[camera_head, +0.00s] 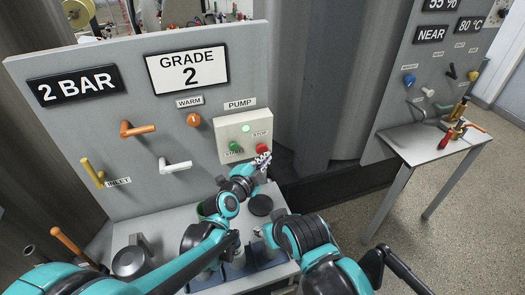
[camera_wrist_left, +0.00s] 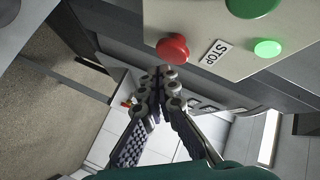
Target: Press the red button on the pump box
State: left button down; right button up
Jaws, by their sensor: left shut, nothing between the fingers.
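The pump box (camera_head: 225,131) is a pale panel on the grey board, under a PUMP label. Its red button (camera_head: 262,148) is at the lower right, by the STOP label, and shows in the left wrist view (camera_wrist_left: 173,48). A green button (camera_head: 234,146) is to its left. A small green light (camera_head: 246,128) is lit; it also shows in the left wrist view (camera_wrist_left: 267,48). My left gripper (camera_head: 264,158) is shut and empty, its tips just below the red button. In the left wrist view its fingertips (camera_wrist_left: 164,74) are close to the button; I cannot tell if they touch.
An orange knob (camera_head: 193,120), a white lever (camera_head: 175,166) and an orange lever (camera_head: 137,129) are left of the box. A grey shelf (camera_head: 170,216) lies below. My right arm is close beside the left one at the front. A side table (camera_head: 435,142) stands right.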

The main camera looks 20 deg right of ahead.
pick_arm(q)
jog(key=shift+w, duration=0.15)
dwell(0.7)
jog(key=shift+w, duration=0.3)
jog(key=shift+w, duration=0.5)
dwell(0.7)
jog(key=shift+s, duration=0.95)
jog(key=s, duration=0.5)
jog(key=shift+a, duration=0.15)
dwell(0.7)
